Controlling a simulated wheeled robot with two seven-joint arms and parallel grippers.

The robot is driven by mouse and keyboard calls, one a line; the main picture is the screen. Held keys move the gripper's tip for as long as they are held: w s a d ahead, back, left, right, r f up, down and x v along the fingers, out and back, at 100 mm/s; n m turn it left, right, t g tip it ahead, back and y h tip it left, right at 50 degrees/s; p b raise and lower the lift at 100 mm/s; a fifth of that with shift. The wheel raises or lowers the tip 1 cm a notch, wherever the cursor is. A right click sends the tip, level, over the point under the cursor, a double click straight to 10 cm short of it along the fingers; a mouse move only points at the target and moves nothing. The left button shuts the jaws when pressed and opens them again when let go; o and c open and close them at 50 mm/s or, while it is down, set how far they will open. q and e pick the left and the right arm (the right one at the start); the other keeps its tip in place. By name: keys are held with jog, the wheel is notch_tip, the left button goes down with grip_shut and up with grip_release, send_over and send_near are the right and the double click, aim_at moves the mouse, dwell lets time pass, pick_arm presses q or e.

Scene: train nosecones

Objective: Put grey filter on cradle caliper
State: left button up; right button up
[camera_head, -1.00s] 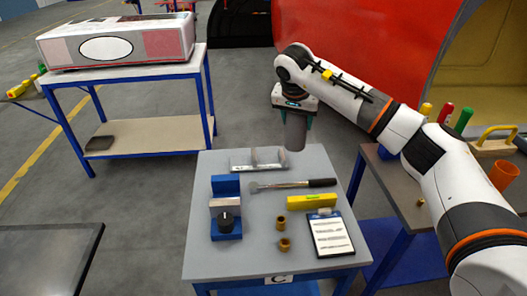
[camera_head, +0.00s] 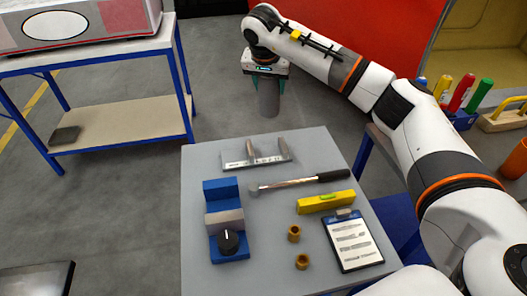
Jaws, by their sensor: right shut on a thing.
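My right gripper (camera_head: 267,80) is shut on the grey filter (camera_head: 268,98), a plain grey cylinder that hangs upright below it. The filter is in the air and, in the picture, lies just beyond the back edge of the table. The cradle caliper (camera_head: 240,164) is a flat grey bar with two upright jaws near the back of the grey table (camera_head: 200,270). The filter appears above and behind it, clear of both jaws. My left gripper is out of view.
On the table are a blue block with a black knob (camera_head: 228,243), a hammer (camera_head: 290,184), a yellow level (camera_head: 325,203), two brass bushings (camera_head: 294,233) and a clipboard (camera_head: 352,243). A side bench with colored handles (camera_head: 461,93) stands at right, another bench (camera_head: 120,95) at left.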

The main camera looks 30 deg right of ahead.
aim_at(269, 100)
notch_tip(269, 100, down, 4)
jog(key=b, duration=0.3)
jog(key=shift+w+f+b, duration=0.15)
jog(key=shift+f+b, duration=0.5)
jog(key=shift+b, duration=0.2)
notch_tip(269, 100, down, 9)
jog(key=shift+f+p, duration=0.1)
jog(key=shift+p, duration=0.8)
jog(key=shift+f, duration=0.4)
jog(key=o, duration=0.6)
jog(key=shift+f, duration=0.15)
jog(key=o, duration=0.5)
